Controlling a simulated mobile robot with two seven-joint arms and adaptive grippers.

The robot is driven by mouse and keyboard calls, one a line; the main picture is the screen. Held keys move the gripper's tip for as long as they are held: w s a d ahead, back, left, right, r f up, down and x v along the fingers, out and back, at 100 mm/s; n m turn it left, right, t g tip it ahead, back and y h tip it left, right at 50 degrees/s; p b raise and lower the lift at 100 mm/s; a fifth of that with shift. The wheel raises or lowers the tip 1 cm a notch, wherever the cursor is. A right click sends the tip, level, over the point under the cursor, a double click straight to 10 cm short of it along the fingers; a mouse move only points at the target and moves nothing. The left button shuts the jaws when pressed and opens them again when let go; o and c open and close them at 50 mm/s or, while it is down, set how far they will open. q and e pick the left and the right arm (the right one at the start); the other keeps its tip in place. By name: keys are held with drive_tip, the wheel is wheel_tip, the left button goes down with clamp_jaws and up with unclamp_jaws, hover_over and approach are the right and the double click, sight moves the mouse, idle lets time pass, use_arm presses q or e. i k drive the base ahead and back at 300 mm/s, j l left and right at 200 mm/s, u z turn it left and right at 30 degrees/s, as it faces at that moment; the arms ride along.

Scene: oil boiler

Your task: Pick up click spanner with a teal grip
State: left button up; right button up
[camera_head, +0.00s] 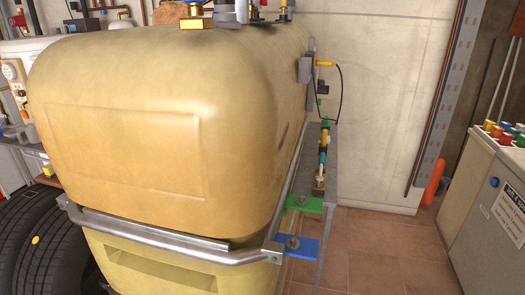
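A slim tool with what looks like a teal part (322,158) lies on the narrow grey metal ledge (332,178) along the right side of the big yellow tank. It seems to be the click spanner, but it is small and I cannot make out its full shape. White, dark and orange-brown parts show along it or right beside it. Neither of my grippers is in view.
The yellow oil tank (150,120) fills the left and middle, with a metal rail (165,248) around its front. Green (304,204) and blue (290,246) brackets stick out at the near right corner. Tiled floor (385,250) is clear between the ledge and a cabinet (490,205). Tyres (45,250) stand left.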

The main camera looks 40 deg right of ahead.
sight(319, 179)
drive_tip(key=l+u, duration=0.2)
drive_tip(key=l, duration=0.75)
drive_tip(key=l+u, duration=0.25)
drive_tip(key=l, duration=0.75)
drive_tip(key=l+u, duration=0.2)
drive_tip(key=l, duration=0.8)
drive_tip(key=k, duration=0.05)
